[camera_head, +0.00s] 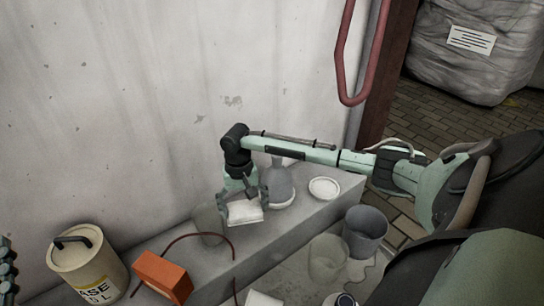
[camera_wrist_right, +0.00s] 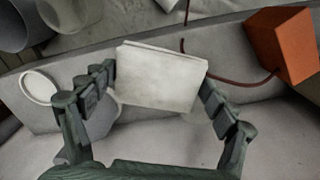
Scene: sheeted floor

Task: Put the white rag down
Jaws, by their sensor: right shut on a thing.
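The white rag (camera_head: 244,212) is a small folded block. My right gripper (camera_head: 243,203) is shut on it and holds it over the grey ledge (camera_head: 283,223) along the wall. In the right wrist view the rag (camera_wrist_right: 160,78) sits between both fingers (camera_wrist_right: 158,88), gripped by its two sides. From these views I cannot tell whether its underside touches the ledge. Part of my left gripper (camera_head: 8,270) shows at the left edge of the head view; its opening is cut off.
A grey jug (camera_head: 278,187) and a white dish (camera_head: 324,188) stand right of the rag. A translucent container (camera_head: 206,222) is close on its left. Farther left are an orange box (camera_head: 162,278) with a red cable and a beige canister (camera_head: 88,268). Grey buckets (camera_head: 365,232) stand in front.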

